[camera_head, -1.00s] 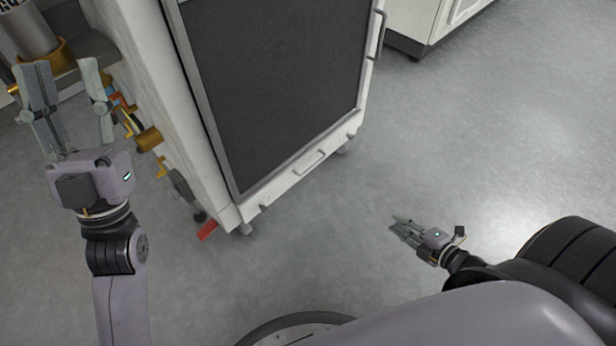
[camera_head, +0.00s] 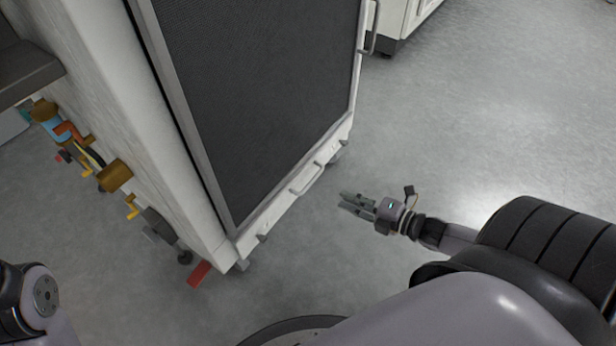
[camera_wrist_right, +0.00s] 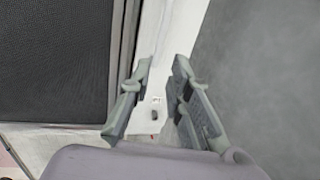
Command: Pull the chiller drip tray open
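The chiller (camera_head: 215,232) is a white cabinet with a dark mesh front panel (camera_head: 260,90). Low on its front, a light handle (camera_head: 306,178) sits on the white bottom strip, which looks like the drip tray front; no gap shows around it. My right gripper (camera_head: 355,203) is to the right of this handle, apart from it, fingers pointing left toward the cabinet. In the right wrist view my right gripper (camera_wrist_right: 160,85) is open and empty, with white cabinet frame (camera_wrist_right: 165,40) behind the fingers; the handle is not clearly seen there. My left gripper is out of view.
Valves and coloured fittings (camera_head: 115,175) stick out on the cabinet's left side, with a red piece (camera_head: 200,273) near the floor. Another white cabinet (camera_head: 400,20) stands at the back. The grey floor (camera_head: 480,120) on the right is clear.

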